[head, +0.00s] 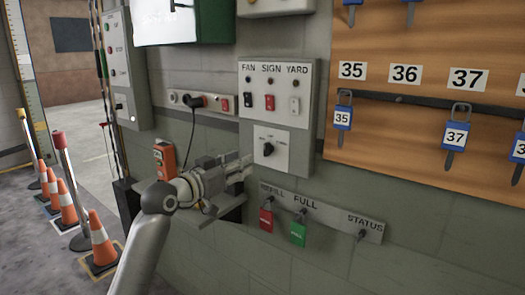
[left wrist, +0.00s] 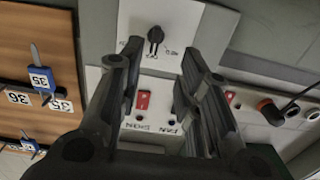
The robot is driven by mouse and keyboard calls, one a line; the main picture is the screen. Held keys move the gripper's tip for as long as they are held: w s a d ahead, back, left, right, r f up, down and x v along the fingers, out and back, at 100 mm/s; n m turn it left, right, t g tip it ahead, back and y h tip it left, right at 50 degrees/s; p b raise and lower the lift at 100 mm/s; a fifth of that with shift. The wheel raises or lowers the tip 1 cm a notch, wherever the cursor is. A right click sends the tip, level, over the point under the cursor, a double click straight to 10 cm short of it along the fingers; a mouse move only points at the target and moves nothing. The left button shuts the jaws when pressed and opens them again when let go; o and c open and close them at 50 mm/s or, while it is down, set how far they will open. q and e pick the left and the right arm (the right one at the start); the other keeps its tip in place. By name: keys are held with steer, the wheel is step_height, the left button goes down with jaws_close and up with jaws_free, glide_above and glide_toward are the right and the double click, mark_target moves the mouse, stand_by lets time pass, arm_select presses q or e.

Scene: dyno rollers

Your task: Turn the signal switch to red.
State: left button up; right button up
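A black rotary switch (head: 267,149) sits on a white plate (head: 281,157) on the wall, below the FAN, SIGN and YARD panel. It has small labels around it that I cannot read clearly, so I cannot tell which one it points to. In the left wrist view, which looks upside down, the rotary switch (left wrist: 155,38) shows beyond and between the fingertips. My left gripper (head: 248,166) is in front of the wall, just below and left of the switch in the head view. Its fingers (left wrist: 156,65) are apart with nothing between them. My right gripper is not in view.
The FAN, SIGN, YARD panel (head: 277,87) is above. A socket strip (head: 199,102) with a plugged cable is left. Red (head: 266,219) and green (head: 299,232) tags hang below. A grey panel (head: 121,70) with another knob is far left. A key board (head: 430,70) is right.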

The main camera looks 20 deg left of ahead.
mark_target(264, 149)
arm_select(q)
steer(key=x, duration=0.3)
steer(key=p+x, duration=0.1)
steer(key=x, duration=0.2)
steer(key=r+p+x, duration=0.1)
steer(key=x, duration=0.2)
steer(key=shift+d, duration=0.35)
steer(key=shift+x, duration=0.75)
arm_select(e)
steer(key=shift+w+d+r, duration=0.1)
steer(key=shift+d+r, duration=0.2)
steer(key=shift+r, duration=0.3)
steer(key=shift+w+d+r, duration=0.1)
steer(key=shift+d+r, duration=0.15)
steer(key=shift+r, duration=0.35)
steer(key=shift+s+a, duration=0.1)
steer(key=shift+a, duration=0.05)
arm_select(q)
steer(key=shift+c, duration=0.6)
jaws_close()
steer(key=shift+p, duration=0.3)
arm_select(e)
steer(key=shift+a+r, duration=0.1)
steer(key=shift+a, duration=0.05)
